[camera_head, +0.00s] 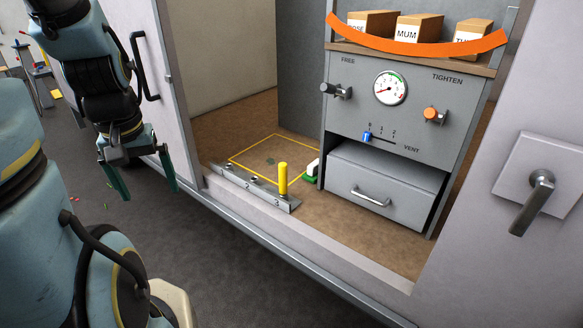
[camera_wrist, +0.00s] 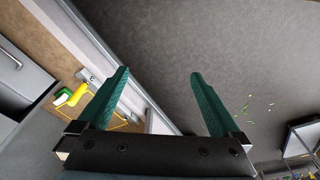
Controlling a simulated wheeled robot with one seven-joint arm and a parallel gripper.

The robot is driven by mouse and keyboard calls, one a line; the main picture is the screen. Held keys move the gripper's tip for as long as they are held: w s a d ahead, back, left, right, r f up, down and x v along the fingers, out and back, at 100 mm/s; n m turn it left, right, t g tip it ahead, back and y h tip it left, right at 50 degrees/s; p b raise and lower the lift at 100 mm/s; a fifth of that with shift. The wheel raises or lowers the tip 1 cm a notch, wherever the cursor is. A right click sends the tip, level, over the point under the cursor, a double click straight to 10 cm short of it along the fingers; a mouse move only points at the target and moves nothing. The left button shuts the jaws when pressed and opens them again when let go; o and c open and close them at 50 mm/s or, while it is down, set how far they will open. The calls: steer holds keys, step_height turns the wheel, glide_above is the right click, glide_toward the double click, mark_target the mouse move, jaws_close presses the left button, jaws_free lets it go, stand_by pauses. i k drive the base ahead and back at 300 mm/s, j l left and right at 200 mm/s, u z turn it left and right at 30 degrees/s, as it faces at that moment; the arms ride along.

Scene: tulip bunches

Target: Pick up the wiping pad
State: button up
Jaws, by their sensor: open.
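A small pad with a white top and a green lower edge (camera_head: 312,172), which looks like the wiping pad, lies on the brown floor inside the cabinet. It is beside the left side of the grey drawer unit, which partly hides it. It also shows small at the left of the wrist view (camera_wrist: 62,99), near a yellow post. My gripper (camera_head: 149,194) is open and empty, hanging outside the cabinet to the left of its opening, well apart from the pad. Its two green fingers (camera_wrist: 160,73) are spread in the wrist view, with only grey floor between them.
A yellow post (camera_head: 283,179) stands on a metal rail (camera_head: 240,187) at the cabinet sill, in front of the pad. A yellow outline (camera_head: 250,153) marks the cabinet floor. The drawer unit (camera_head: 375,185) stands right; a door with a handle (camera_head: 137,65) is near my gripper.

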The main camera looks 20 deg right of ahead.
mark_target(311, 176)
steer(key=i+z, duration=0.2)
steer(key=i, duration=0.35)
steer(key=i+z, duration=0.2)
steer(key=i, duration=0.3)
steer(key=i+j+z, duration=0.2)
steer(key=i, duration=0.35)
